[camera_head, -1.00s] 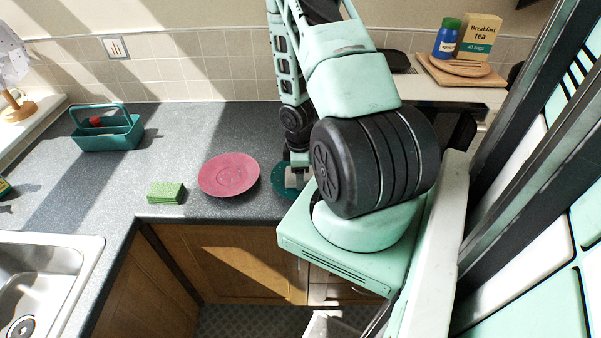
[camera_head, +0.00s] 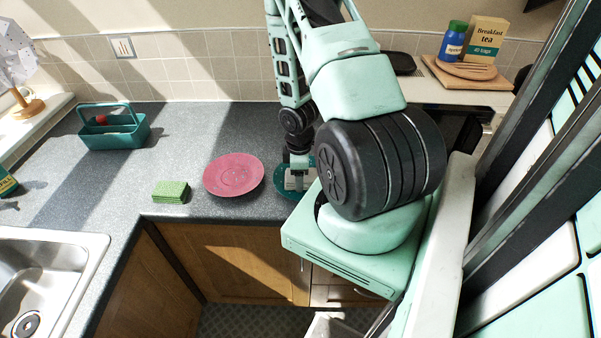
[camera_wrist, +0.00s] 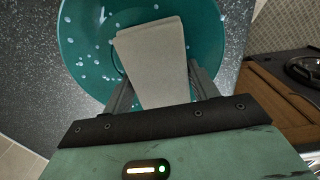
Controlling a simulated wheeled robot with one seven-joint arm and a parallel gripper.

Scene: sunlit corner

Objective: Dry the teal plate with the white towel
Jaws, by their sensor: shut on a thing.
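The teal plate (camera_wrist: 85,50) lies on the grey counter, with white water drops on its surface, most of them on its left part in the wrist view. In the head view the plate (camera_head: 281,181) shows only in part behind my arm. My gripper (camera_wrist: 160,90) is shut on the folded white towel (camera_wrist: 155,60), which looks greyish in the shade and lies over the middle of the plate. I cannot tell how firmly the towel presses on it.
A pink plate (camera_head: 234,175) lies just left of the teal plate, with a green sponge (camera_head: 171,191) beyond it. A teal caddy (camera_head: 113,133) stands at the back left, and a sink (camera_head: 92,262) is at the front left. The counter's front edge is close.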

